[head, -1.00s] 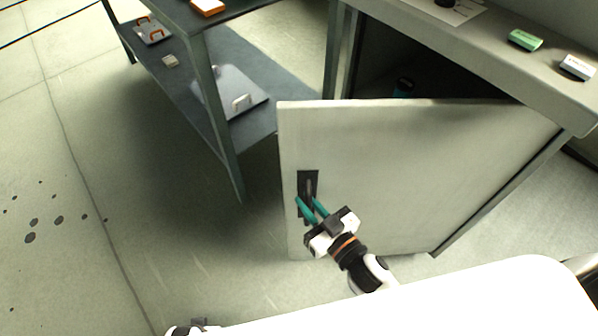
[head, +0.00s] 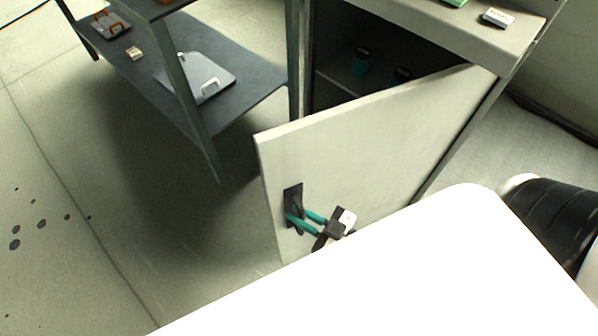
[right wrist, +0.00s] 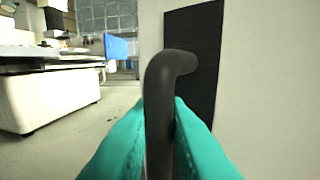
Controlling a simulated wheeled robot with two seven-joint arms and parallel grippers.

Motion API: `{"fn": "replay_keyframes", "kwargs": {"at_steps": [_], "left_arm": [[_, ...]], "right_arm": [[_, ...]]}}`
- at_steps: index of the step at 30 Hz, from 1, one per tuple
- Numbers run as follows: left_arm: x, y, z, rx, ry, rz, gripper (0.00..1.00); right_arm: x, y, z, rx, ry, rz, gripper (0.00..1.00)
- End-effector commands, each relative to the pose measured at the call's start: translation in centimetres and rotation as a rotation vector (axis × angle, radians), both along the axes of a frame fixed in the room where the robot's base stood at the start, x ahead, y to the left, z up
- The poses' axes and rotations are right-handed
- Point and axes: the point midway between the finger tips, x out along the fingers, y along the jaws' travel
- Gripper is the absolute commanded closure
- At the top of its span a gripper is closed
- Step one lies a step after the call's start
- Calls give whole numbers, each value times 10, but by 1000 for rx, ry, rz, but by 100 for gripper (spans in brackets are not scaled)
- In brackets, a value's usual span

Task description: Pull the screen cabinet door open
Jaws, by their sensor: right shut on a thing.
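The screen cabinet door (head: 370,145) is a pale panel standing part way open, hinged at its right side. Its dark handle (head: 293,208) sits on a black plate near the free left edge. In the right wrist view the handle (right wrist: 160,95) is a bent dark bar standing off the black plate (right wrist: 197,50). My right gripper (head: 296,222), with teal fingers, is shut on the handle, one finger on each side of it. The cabinet (head: 440,30) shows a dark interior with a shelf. My left gripper is not in view.
A dark two-level table (head: 258,95) stands left of the door, with a metal plate (head: 205,80) on its lower shelf. Teal and dark items (head: 360,62) stand inside the cabinet. Clear floor lies at the left. My white body fills the lower right.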

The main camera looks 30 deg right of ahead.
Motion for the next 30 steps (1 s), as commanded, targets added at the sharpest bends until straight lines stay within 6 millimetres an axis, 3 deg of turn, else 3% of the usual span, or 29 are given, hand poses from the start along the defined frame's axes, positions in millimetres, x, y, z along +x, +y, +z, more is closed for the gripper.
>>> {"fn": "replay_keyframes", "kwargs": {"at_steps": [5, 6, 9, 20, 30], "left_arm": [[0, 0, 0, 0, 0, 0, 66], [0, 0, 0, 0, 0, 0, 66], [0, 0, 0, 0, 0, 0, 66], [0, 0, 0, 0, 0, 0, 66], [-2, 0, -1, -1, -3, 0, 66]], "right_arm": [[0, 0, -1, -1, 1, 0, 100], [0, 0, -1, -1, 2, -1, 79], [0, 0, -1, -1, 2, -1, 67], [-6, -3, -1, -1, 3, 0, 67], [-64, -37, -1, -3, 7, -1, 67]]}}
